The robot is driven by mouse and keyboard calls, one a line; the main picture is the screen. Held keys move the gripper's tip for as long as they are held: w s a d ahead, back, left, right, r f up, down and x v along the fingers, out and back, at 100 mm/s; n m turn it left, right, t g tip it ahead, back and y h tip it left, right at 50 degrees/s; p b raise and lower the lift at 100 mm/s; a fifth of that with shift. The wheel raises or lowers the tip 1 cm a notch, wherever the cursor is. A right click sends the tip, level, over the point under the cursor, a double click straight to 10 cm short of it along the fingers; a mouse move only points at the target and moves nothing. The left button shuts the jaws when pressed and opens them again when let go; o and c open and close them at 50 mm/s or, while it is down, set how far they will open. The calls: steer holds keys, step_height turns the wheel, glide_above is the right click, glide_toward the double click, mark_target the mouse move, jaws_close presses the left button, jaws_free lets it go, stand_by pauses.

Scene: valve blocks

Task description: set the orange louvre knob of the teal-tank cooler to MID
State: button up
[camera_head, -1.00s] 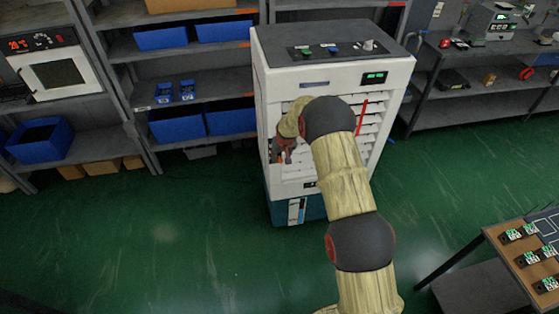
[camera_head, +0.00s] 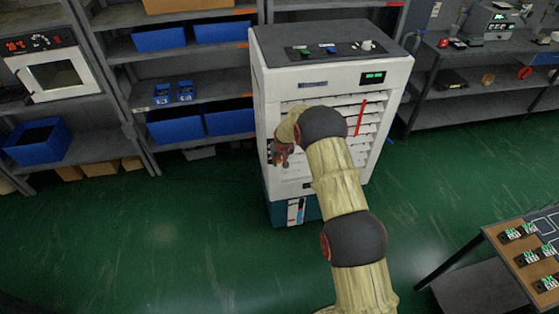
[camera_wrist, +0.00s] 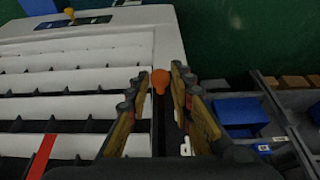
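The cooler (camera_head: 330,90) is a white cabinet with a teal tank (camera_head: 312,212) at its base, slatted louvres and a red upright strip on its front. In the wrist view, the orange louvre knob (camera_wrist: 161,80) sits at the edge of the white louvres (camera_wrist: 75,105), above a dark slot. My gripper (camera_wrist: 159,76) has its two fingers on either side of this knob, with a small gap on the left; contact on the right is unclear. In the head view, my gripper (camera_head: 281,155) is at the cooler's left front edge, and the knob cannot be made out.
A second small orange piece (camera_wrist: 69,12) shows by coloured labels. Shelves with blue bins (camera_head: 175,125) stand left of the cooler, and a grey workbench (camera_head: 465,75) stands right. A table with small black blocks (camera_head: 518,232) is at lower right. Green floor lies open in front.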

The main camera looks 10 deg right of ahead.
jaws_close()
stand_by(0.4)
step_height(320, 180, up, 4)
stand_by(0.4)
steer(key=shift+o, duration=2.3)
jaws_free()
steer(key=shift+r, duration=0.1)
